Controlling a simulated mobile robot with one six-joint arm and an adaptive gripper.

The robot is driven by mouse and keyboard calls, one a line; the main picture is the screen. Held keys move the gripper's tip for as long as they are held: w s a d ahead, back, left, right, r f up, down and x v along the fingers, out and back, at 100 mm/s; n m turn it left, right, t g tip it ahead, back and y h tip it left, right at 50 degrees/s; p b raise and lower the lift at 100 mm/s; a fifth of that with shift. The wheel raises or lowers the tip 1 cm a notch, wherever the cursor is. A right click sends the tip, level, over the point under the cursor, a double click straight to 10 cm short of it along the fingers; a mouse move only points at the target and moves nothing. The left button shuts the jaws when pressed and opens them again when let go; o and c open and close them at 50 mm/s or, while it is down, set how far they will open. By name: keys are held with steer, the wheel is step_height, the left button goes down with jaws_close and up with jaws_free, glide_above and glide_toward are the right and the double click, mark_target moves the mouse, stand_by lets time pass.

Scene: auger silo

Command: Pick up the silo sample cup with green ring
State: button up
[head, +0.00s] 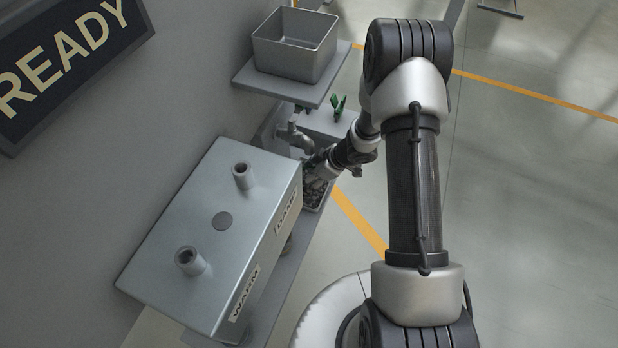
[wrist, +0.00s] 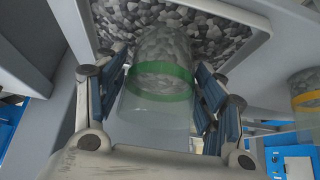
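The silo sample cup with green ring (wrist: 160,80) is a clear cup with grey granules showing in its far part. In the wrist view it lies between the two fingers of my gripper (wrist: 163,88), one blue-padded finger on each side close to the green band. Whether both pads press on it cannot be made out. In the head view my gripper (head: 315,176) reaches in beside the steel box, low under the tap, and the cup is not clearly seen there.
A second clear cup with a yellow-orange ring (wrist: 308,102) stands at the right. A tray of grey granules (wrist: 215,45) lies beyond the green-ringed cup. A steel box (head: 210,235), a metal tap (head: 293,136) and a shelf with an open bin (head: 293,65) crowd my gripper. Floor is clear at right.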

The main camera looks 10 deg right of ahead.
steer(key=c, duration=0.9)
steer(key=shift+r, duration=0.1)
steer(key=shift+c, duration=0.2)
